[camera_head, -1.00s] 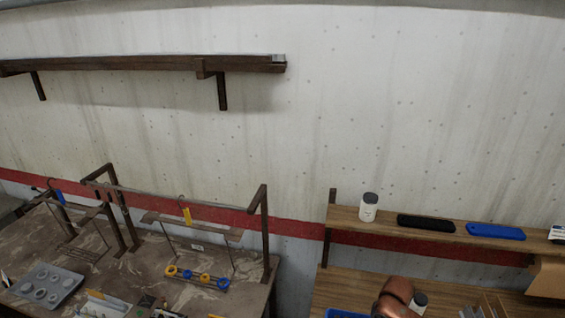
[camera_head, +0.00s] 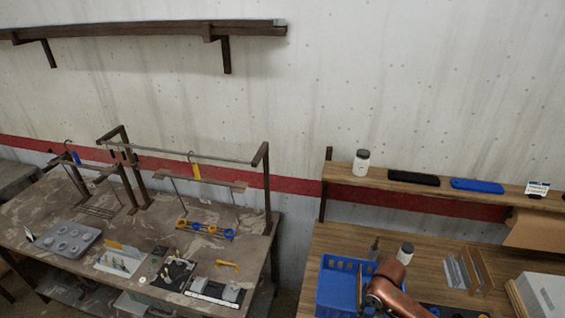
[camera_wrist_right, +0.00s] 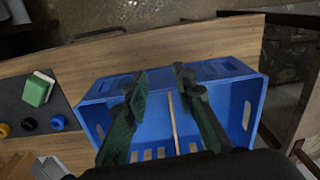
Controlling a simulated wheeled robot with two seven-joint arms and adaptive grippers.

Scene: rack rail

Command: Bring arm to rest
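My right arm (camera_head: 388,282), copper coloured, comes in at the bottom of the head view beside a blue crate (camera_head: 336,284). In the right wrist view, my right gripper (camera_wrist_right: 160,76) has its two dark green fingers spread apart with nothing between them. It is above the same blue crate (camera_wrist_right: 92,112), which has slotted walls. A thin light brown stick (camera_wrist_right: 173,124) shows in the crate beyond the fingers. My left arm and left gripper are not in view.
The crate stands on a wooden bench (camera_head: 340,237). A white bottle (camera_head: 405,252) and upright dividers (camera_head: 466,270) stand nearby. A shelf (camera_head: 380,181) runs behind, and a white box (camera_head: 540,296) is at right. A separate worktable (camera_head: 50,205) with hooks is at left.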

